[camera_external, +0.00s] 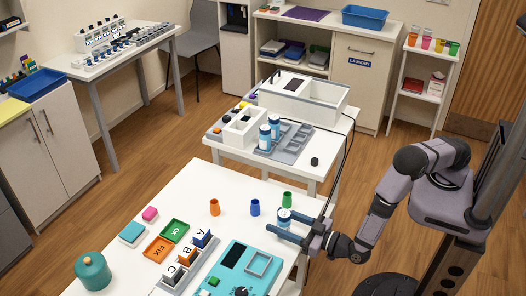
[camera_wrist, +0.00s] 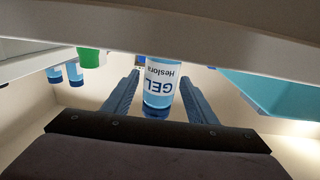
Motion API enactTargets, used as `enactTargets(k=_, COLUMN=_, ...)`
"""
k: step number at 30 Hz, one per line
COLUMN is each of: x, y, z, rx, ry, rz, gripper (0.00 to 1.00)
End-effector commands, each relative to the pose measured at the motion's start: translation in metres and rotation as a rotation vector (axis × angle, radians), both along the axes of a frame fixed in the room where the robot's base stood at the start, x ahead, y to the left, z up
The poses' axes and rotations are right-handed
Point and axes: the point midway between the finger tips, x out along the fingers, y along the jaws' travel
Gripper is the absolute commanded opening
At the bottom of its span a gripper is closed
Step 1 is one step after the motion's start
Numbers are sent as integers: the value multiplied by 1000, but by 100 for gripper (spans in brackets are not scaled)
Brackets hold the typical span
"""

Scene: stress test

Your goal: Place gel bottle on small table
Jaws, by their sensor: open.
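The gel bottle (camera_external: 284,216), blue with a white label, is at the right side of the front white table (camera_external: 190,190). In the wrist view the bottle (camera_wrist: 160,88) shows its GEL label upside down. My gripper (camera_external: 276,224) is open, with its blue fingers on either side of the bottle. In the wrist view a gap shows beside the bottle at each finger, so the grip is not closed. A smaller white table (camera_external: 338,140) stands behind the front one. Which of the two is the small table is not marked.
Green (camera_external: 287,199), blue (camera_external: 255,207) and orange (camera_external: 214,207) cups stand near the bottle. A teal panel (camera_external: 240,268) lies in front of it. The rear table holds two blue bottles (camera_external: 265,137), a grey tray (camera_external: 290,150), a white bin (camera_external: 310,98) and a black knob (camera_external: 315,161).

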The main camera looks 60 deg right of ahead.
Motion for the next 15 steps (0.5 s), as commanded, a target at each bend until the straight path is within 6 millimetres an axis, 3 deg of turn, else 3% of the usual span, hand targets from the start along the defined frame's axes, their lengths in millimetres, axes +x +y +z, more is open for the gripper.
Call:
enactTargets(k=6, x=-29, y=5, z=-1, rx=0, ry=-1, rz=3, gripper=52)
enactTargets(k=15, x=-43, y=5, z=1, rx=0, ry=-1, rz=0, gripper=56)
